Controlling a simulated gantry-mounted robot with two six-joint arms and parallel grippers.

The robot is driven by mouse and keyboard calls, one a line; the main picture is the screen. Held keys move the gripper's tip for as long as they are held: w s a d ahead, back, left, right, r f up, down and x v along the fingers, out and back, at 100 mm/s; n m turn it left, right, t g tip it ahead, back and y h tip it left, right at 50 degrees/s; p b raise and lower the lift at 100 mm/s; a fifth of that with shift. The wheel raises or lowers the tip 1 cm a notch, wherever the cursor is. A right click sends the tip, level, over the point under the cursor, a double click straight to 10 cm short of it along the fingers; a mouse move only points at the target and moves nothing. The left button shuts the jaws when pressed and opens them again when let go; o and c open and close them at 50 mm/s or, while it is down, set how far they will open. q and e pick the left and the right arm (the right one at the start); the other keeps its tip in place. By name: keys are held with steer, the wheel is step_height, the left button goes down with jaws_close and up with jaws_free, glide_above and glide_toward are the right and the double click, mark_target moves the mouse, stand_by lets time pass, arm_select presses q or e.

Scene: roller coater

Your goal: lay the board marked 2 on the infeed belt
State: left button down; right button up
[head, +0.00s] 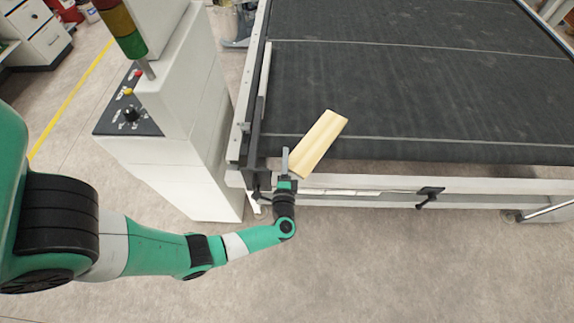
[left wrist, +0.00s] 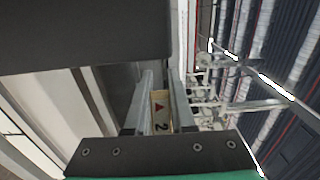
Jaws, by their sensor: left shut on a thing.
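The board marked 2 (head: 322,138) is a pale wooden piece over the front left corner of the dark infeed belt (head: 430,95). Its near end is at my left gripper (head: 286,163), which is shut on it. My right gripper is not in view.
A white control cabinet (head: 175,140) with buttons and a signal tower (head: 122,28) stands left of the belt. A side rail (head: 262,95) runs along the belt's left edge. A front bar (head: 400,187) with a handle (head: 430,196) crosses below the belt. The rest of the belt is clear.

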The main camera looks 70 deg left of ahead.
arm_select(q)
steer(key=f, duration=0.1)
steer(key=f+b, duration=0.2)
steer(key=shift+w+f, duration=0.25)
steer(key=shift+w, duration=0.05)
steer(key=c, duration=1.2)
jaws_free()
steer(key=shift+f, duration=0.2)
steer(key=o, duration=0.4)
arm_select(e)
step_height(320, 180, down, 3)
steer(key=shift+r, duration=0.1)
arm_select(q)
steer(key=shift+o, duration=0.2)
steer(key=p+v, duration=0.2)
steer(key=v, duration=1)
steer(key=shift+r, duration=0.15)
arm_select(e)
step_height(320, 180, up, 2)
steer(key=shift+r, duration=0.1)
